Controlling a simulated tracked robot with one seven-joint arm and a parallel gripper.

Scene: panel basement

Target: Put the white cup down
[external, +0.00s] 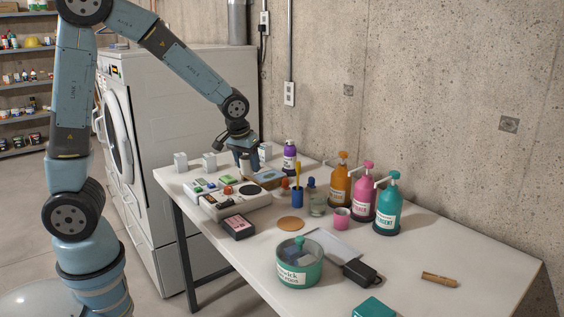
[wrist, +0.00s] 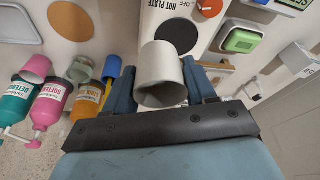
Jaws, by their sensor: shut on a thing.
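The white cup (wrist: 158,62) is between the two blue fingers of my gripper (wrist: 160,82) in the wrist view, its open end facing the camera. My gripper is shut on it. In the external view my gripper (external: 245,157) is low over the far left part of the table, and the cup (external: 246,164) shows small and partly hidden between the fingers. In the wrist view the cup overlaps the edge of the hot plate's dark disc (wrist: 179,31). I cannot tell whether the cup touches any surface below.
The white hot plate unit (external: 222,209) has an orange knob (wrist: 209,7). A blue cup (external: 297,195) with a yellow tool, and orange (external: 342,182), pink (external: 363,192) and teal (external: 387,209) pump bottles stand to the right.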

